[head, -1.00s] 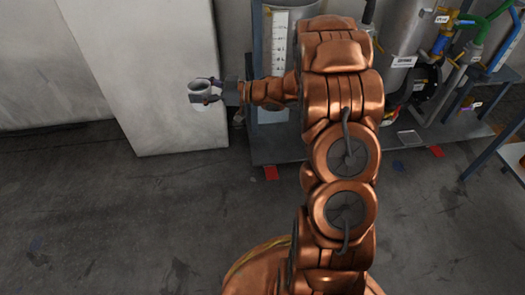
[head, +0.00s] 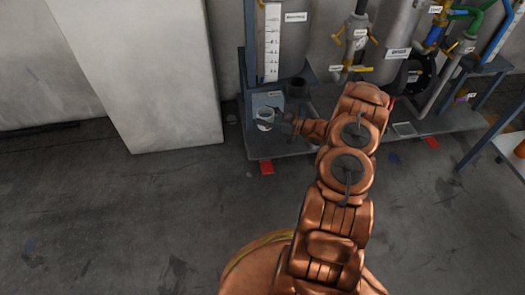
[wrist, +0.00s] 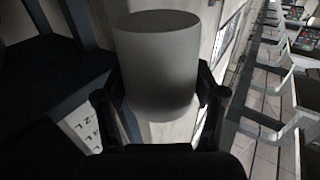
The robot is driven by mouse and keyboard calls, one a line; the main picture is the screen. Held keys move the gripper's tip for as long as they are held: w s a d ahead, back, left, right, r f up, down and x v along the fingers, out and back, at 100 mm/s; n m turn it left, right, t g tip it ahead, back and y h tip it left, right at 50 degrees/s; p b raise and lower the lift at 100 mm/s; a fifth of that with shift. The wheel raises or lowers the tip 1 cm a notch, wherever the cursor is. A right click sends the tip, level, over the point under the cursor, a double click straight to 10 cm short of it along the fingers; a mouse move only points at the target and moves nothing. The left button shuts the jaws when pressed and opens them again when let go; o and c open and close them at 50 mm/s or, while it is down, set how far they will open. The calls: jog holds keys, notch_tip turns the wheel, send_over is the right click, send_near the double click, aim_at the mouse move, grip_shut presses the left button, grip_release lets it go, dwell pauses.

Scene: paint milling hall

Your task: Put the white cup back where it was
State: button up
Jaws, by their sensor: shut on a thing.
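The white cup (head: 265,115) is in my gripper (head: 272,118), to the left of my arm in the head view. It appears over the left part of the dark grey skid platform (head: 258,143); I cannot tell how high above it. In the wrist view the cup (wrist: 158,60) fills the space between the two dark fingers of my gripper (wrist: 160,100), which are shut on its sides. A small label behind the cup is partly hidden by it.
A grey tank with a level gauge (head: 272,40) rises behind. Pipes and valves (head: 357,35) stand right.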

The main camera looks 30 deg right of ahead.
jog(key=s+d+f+m+t+h, duration=0.1)
jog(key=s+d+f+h, duration=0.1)
jog(key=s+d+f, duration=0.45)
jog(key=s+d+f+m+t+h, duration=0.1)
jog(key=s+d+f, duration=0.15)
jog(key=f, duration=0.75)
jog(key=b+x, duration=0.2)
jog(key=x, duration=0.3)
jog(key=a+f+b+x, duration=0.1)
jog(key=b+x, duration=0.1)
jog(key=x, duration=0.3)
jog(key=b+x, duration=0.2)
jog(key=x, duration=0.3)
jog(key=shift+a+f+b, duration=0.3)
jog(key=shift+f+b, duration=0.05)
jog(key=shift+b, duration=0.05)
jog(key=shift+f+b, duration=1.1)
jog(key=shift+f, duration=0.6)
jog(key=shift+f, duration=0.1)
jog(key=o, duration=1.2)
